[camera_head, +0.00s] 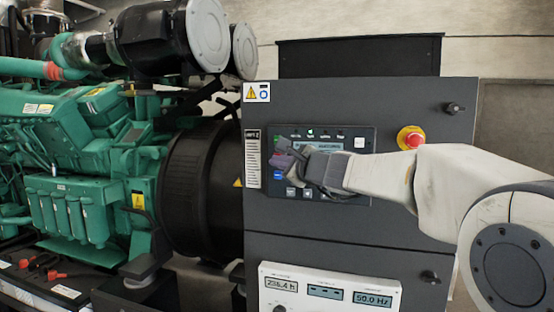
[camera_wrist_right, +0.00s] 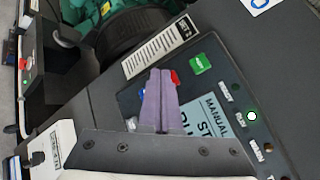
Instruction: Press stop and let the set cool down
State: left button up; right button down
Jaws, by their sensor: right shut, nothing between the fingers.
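The control panel (camera_head: 367,138) sits on the dark cabinet of the genset, with a display (camera_head: 330,146) and several buttons. In the right wrist view the display (camera_wrist_right: 207,115) reads "MANUAL" above a partly hidden line starting "ST". My right gripper (camera_head: 280,153) is shut and empty in front of the panel's left side. Its purple fingers (camera_wrist_right: 160,84) point at the button column, with the tips close beside the red button (camera_wrist_right: 175,77); I cannot tell whether they touch it. The green button (camera_wrist_right: 200,63) lies just beyond. My left gripper is not in view.
A red emergency stop knob (camera_head: 411,137) on a yellow base sits right of the panel, close above my right arm. A white meter box (camera_head: 330,288) shows 50.0 Hz below. The green engine (camera_head: 80,160) fills the left. One indicator lamp (camera_wrist_right: 252,116) is lit.

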jog(key=shift+w+d, duration=0.15)
jog(key=shift+w, duration=0.35)
dwell(0.8)
jog(key=shift+s, duration=0.1)
jog(key=shift+s+a+b, duration=0.25)
jog(key=shift+s+b, duration=0.25)
jog(key=shift+s, duration=0.3)
jog(key=shift+s, duration=0.1)
jog(key=s, duration=0.1)
jog(key=s+a+b, duration=0.1)
jog(key=s, duration=0.1)
jog(key=s+a+b, duration=0.1)
jog(key=s, duration=0.1)
jog(key=shift+s, duration=0.25)
jog(key=shift+d, duration=0.1)
